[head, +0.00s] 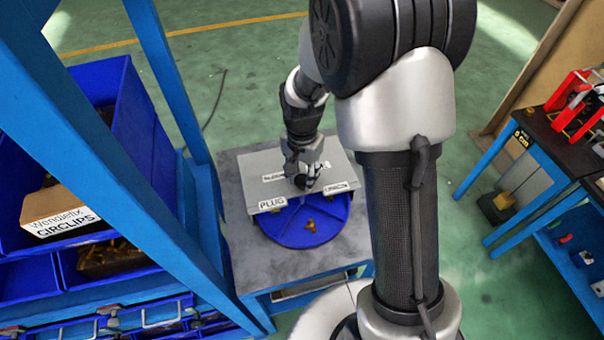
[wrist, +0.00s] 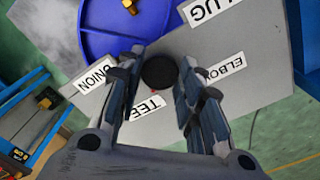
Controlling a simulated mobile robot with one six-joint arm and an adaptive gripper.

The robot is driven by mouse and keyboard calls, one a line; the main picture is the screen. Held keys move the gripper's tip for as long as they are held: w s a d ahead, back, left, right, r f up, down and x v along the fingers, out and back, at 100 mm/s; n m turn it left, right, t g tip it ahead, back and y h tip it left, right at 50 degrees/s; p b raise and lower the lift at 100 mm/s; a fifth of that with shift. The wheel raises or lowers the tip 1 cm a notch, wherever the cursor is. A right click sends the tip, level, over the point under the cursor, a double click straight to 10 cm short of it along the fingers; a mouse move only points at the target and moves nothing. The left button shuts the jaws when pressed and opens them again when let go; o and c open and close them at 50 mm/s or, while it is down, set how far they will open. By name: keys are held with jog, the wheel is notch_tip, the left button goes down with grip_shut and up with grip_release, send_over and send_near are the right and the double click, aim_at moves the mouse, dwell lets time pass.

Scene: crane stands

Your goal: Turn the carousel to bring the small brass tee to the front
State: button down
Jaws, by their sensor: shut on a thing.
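The carousel is a round blue tray (head: 300,237) on a small grey table, mostly hidden under a grey cover plate (head: 240,172). Its front part is uncovered, and a small brass fitting (head: 310,225) lies there; it is too small to tell its kind. The fitting also shows at the top of the wrist view (wrist: 130,6). A round black knob (wrist: 160,72) stands near the plate's middle. My gripper (head: 302,180) is shut on the knob, one finger on each side. The plate bears the labels PLUG, UNION, TEE (wrist: 147,107) and ELBOW. Any fittings under the plate are hidden.
A blue rack (head: 165,70) with blue bins stands close on the left; a box (head: 58,216) there is labelled CIRCLIPS. A blue-legged bench (head: 560,150) with red equipment is on the right. The green floor behind the small table (head: 262,266) is mostly clear.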

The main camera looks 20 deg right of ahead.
jog(key=c, duration=1.1)
grip_release()
notch_tip(320, 180, up, 12)
jog(key=s+r+n+t+b, duration=0.2)
jog(key=s+r+n, duration=0.1)
jog(key=s, duration=0.7)
jog(key=s+r+n+t+b, duration=0.2)
jog(key=s+n, duration=0.4)
jog(key=s, duration=0.5)
jog(key=shift+s+d+r+t+b, duration=0.3)
jog(key=shift+r, duration=0.1)
